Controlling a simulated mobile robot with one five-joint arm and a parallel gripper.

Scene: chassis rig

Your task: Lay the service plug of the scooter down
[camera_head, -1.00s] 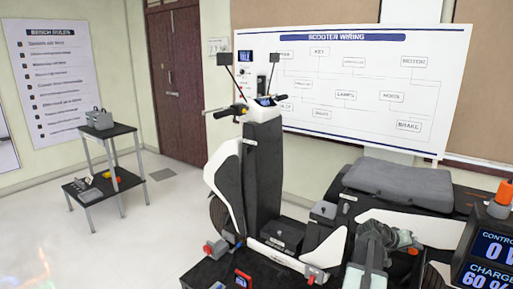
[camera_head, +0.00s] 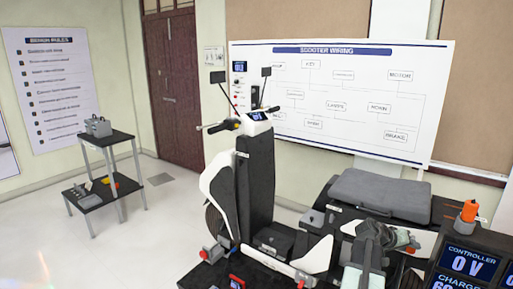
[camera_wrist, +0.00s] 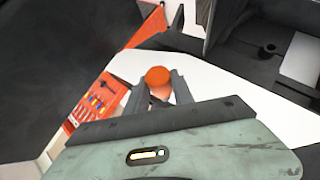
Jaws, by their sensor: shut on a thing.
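My gripper (camera_wrist: 160,88) is shut on a round orange plug (camera_wrist: 158,76), seen end-on between the two fingers in the wrist view. The plug's lower part is hidden by the fingers and gripper body. A white panel lies below it; I cannot tell whether the plug touches it. The white and black scooter (camera_head: 240,185) stands upright in the middle of the head view. There my gripper (camera_head: 408,243) is small beside white bodywork at the lower right, and its fingertips are unclear.
An orange tray of tools (camera_wrist: 97,102) lies left of the gripper in the wrist view. In the head view, a display (camera_head: 468,263) reads CONTROLLER 0 V, with an orange piece (camera_head: 468,211) above it. The grey seat (camera_head: 380,193) lies behind my arm. A two-tier stand (camera_head: 105,140) is at left.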

